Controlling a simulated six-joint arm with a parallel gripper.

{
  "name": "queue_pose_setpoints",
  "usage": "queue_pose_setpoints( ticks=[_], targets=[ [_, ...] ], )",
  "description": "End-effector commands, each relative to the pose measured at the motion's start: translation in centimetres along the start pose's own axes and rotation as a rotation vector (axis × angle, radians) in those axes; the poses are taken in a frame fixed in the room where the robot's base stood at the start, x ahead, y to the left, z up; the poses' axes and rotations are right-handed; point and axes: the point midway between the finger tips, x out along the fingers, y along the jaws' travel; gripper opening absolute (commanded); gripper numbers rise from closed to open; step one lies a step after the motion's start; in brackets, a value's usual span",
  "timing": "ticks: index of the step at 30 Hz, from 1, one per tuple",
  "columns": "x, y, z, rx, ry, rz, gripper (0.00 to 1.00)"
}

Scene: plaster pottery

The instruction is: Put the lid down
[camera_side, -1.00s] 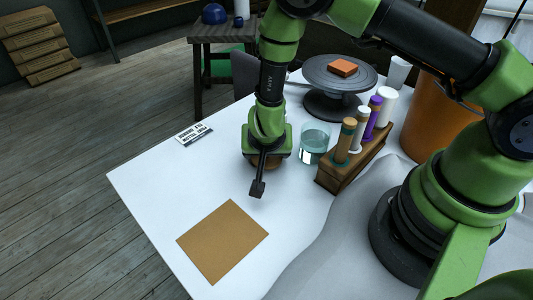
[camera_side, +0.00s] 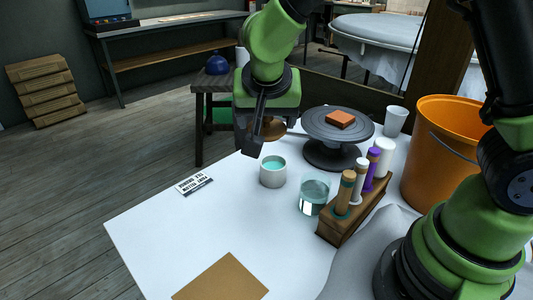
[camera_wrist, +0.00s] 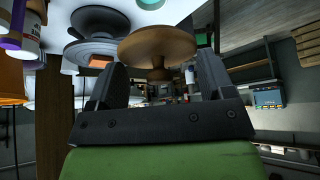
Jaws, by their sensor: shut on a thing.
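My gripper (camera_side: 256,138) is raised above the table's back part, shut on a round brown lid (camera_side: 273,128), mostly hidden behind the gripper in the side view. In the wrist view the lid (camera_wrist: 157,43) is wide and disc-like, with its knob between the two fingers of my gripper (camera_wrist: 158,82). A small pale jar (camera_side: 273,179) stands open on the white table below and slightly right of the gripper, with teal contents showing. The lid is clear of the jar. A flat tan square (camera_side: 222,280) lies at the table's front, partly cut off by the picture edge.
Behind are a dark turntable (camera_side: 325,122) with an orange block, a white cup (camera_side: 396,121) and an orange bucket (camera_side: 435,150). A printed card (camera_side: 194,184) lies left; the left-front table is clear.

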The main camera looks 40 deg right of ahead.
Motion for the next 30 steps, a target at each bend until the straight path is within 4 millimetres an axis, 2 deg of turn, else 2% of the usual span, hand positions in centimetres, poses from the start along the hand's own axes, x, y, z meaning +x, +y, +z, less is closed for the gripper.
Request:
queue_pose_setpoints(
  ticks=[1, 6, 11, 14, 17, 24, 30],
  targets=[
    [-1.4, -0.1, -0.9, 0.005, 0.005, -0.007, 0.49],
    [-4.5, -0.1, -2.6, 0.002, 0.000, -0.005, 0.49],
    [-5.8, 0.0, -3.5, -0.002, 0.000, -0.002, 0.49],
    [-5.4, 0.7, -3.7, -0.018, -0.003, -0.005, 0.49],
    [-4.0, 1.9, -3.7, -0.057, -0.005, -0.025, 0.49],
    [-0.8, 4.5, -1.5, -0.202, -0.006, -0.107, 0.49],
    [-0.1, 5.3, -0.7, -0.255, -0.001, -0.141, 0.49]
  ],
)
